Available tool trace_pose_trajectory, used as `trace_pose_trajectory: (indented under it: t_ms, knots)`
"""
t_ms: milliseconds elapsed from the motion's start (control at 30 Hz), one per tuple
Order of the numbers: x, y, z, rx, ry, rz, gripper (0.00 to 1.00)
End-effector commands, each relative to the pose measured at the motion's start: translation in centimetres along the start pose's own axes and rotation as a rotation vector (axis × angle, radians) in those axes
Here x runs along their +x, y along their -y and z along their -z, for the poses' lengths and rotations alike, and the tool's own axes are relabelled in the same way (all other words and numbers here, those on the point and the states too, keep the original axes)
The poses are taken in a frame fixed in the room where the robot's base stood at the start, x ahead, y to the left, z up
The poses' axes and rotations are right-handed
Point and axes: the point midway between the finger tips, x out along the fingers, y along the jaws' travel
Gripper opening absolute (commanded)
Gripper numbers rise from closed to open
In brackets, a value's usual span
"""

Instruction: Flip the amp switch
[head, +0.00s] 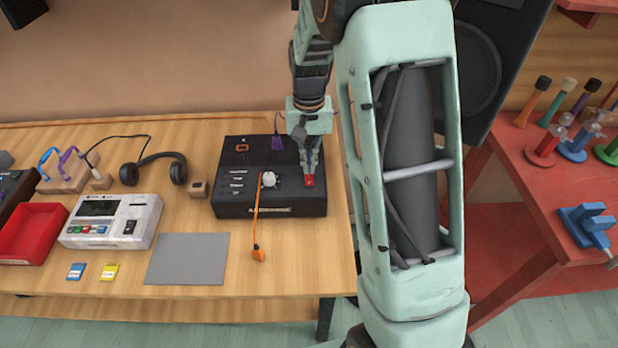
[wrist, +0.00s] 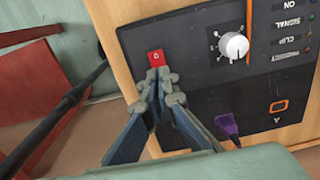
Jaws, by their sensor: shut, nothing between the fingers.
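The amp (head: 270,206) is a black box on the wooden table; its dark top panel (wrist: 185,45) fills much of the wrist view. The red switch (head: 309,181) sits near the right end of the panel. In the wrist view the red switch (wrist: 156,58) shows a white mark. My gripper (head: 311,172) is shut and empty, pointing down over the switch. In the wrist view the fingertips (wrist: 160,78) are right at the switch's edge; I cannot tell whether they touch it. A white knob (wrist: 236,46) is beside the switch.
Headphones (head: 153,169), a white device (head: 113,220) and a grey mat (head: 187,259) lie to the left. A red table (head: 545,190) stands at right.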

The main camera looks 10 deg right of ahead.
Motion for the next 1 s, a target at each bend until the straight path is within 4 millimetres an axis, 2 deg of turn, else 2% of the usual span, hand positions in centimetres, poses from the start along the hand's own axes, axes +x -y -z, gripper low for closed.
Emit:
trace_pose_trajectory:
  t_ms: [1000]
  knots:
    - [1.2,0.0,0.0,0.0,0.001,0.0,0.0]
